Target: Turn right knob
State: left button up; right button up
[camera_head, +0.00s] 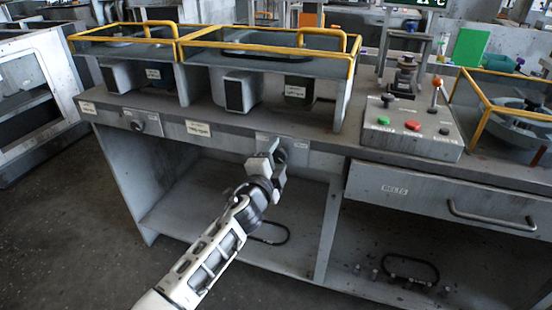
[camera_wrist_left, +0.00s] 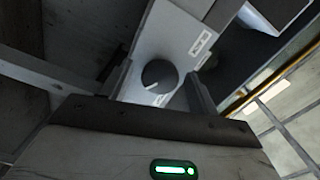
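The right knob (camera_wrist_left: 160,76) is a dark round dial with a white pointer line, set on the grey front panel of the bench. My left gripper (camera_wrist_left: 161,88) is open in the left wrist view, with one finger on each side of the knob and gaps visible between. In the head view my left gripper (camera_head: 274,152) is at the front panel's right part and mostly hides this knob. A similar left knob (camera_head: 138,125) sits on the same panel further left. My right gripper is not in view.
The bench top (camera_head: 190,107) carries yellow-framed guards (camera_head: 265,45) above the panel. Open shelves lie under the bench.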

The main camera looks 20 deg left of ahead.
pick_arm(q)
jog(key=s, duration=1.6)
jog(key=shift+a, duration=0.3)
jog(key=s+d+f+n+g+h+p, duration=0.1)
jog(key=s+d+f+n+g, duration=0.1)
jog(key=s+f+n, duration=0.3)
jog(key=s+d+f+n+g+h+p, duration=0.2)
jog(key=s+f+n+g, duration=0.3)
jog(key=s+n, duration=0.3)
jog(key=s+d, duration=0.1)
jog(key=s, duration=0.3)
jog(key=shift+f, duration=0.2)
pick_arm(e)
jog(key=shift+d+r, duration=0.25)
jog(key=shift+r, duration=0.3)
pick_arm(q)
jog(key=shift+w+d, duration=0.1)
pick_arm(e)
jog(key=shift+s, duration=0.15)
